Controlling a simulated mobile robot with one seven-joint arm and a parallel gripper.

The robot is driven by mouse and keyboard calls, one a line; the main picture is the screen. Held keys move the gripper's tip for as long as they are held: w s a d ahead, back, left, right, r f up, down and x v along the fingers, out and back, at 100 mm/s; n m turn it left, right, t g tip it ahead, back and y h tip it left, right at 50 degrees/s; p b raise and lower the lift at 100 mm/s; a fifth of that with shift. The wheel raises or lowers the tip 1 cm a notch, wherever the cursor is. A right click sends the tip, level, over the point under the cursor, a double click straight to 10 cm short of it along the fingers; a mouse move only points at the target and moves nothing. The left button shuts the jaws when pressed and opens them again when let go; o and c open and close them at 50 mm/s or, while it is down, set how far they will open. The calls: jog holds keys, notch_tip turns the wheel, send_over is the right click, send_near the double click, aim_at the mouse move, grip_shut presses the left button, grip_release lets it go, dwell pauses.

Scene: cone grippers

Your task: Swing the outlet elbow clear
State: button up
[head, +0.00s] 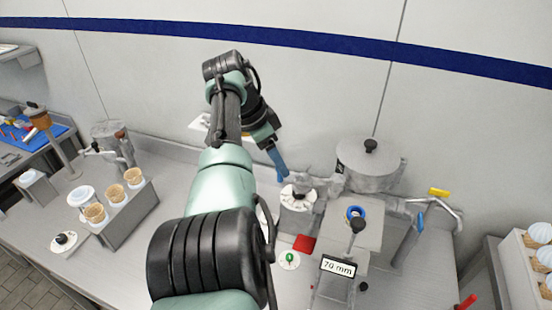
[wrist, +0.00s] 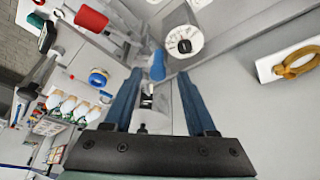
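A bent grey metal pipe (head: 446,212), which looks like the outlet elbow, sticks out to the right of the lidded metal pot (head: 368,165) in the head view. A yellow piece (head: 438,192) and a blue-ended lever (head: 420,223) are close to it. My gripper (head: 279,166) is left of the pot, above the back of the counter, well apart from the pipe. In the wrist view my gripper (wrist: 159,76) has its two blue fingers spread, with no object clearly held between them. I cannot make out the elbow for certain in the wrist view.
A grey machine with a "70 mm" label (head: 339,267) stands in front of the pot. A red block (head: 304,244) lies left of it. A cone stand (head: 125,215) is at the left. A white rack (head: 525,262) is at the right. The wall is close behind.

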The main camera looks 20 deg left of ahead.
jog(key=shift+s, duration=0.1)
jog(key=b+v, duration=0.3)
jog(key=v, duration=1)
jog(key=shift+w, duration=0.25)
